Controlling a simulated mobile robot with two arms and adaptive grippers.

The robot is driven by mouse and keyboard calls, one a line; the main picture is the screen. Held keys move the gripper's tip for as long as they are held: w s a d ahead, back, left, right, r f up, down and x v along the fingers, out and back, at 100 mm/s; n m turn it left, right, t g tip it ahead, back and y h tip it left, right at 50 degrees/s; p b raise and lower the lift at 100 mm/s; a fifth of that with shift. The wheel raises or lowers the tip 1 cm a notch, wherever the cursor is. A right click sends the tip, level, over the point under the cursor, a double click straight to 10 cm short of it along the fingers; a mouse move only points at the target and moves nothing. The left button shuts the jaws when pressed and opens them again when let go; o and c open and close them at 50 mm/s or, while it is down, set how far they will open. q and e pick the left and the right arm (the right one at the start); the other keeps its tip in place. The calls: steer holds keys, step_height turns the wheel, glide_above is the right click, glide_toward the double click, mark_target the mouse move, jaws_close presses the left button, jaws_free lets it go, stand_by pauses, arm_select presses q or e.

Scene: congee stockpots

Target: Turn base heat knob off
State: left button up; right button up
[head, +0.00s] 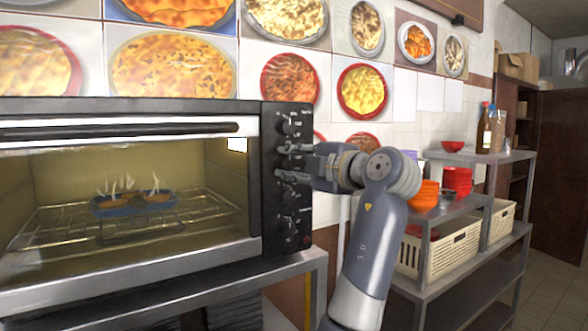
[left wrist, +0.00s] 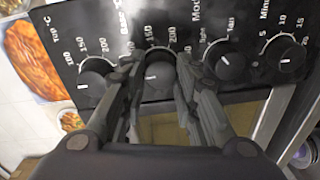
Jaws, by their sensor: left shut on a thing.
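The oven (head: 120,185) stands at the left with a black control panel (head: 270,225) on its right side. In the left wrist view the panel carries a row of round black knobs under printed dials. The base heat knob (left wrist: 160,71) is the second from the left, under the label "Base". My left gripper (head: 290,160) reaches the panel from the right and its fingers are closed around the sides of this knob. The fingers mostly hide it in the head view. My right gripper is not in view.
The top heat knob (left wrist: 92,78) is close to the left of the fingers, and the mode knob (left wrist: 226,59) is close to their right. Inside the oven a blue dish (head: 135,203) sits on the rack. A metal shelf (head: 455,212) with bowls and baskets stands at the right.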

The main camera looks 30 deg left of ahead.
arm_select(q)
steer(key=shift+f, duration=0.1)
stand_by(0.3)
steer(key=o, duration=1.1)
steer(key=v, duration=1.2)
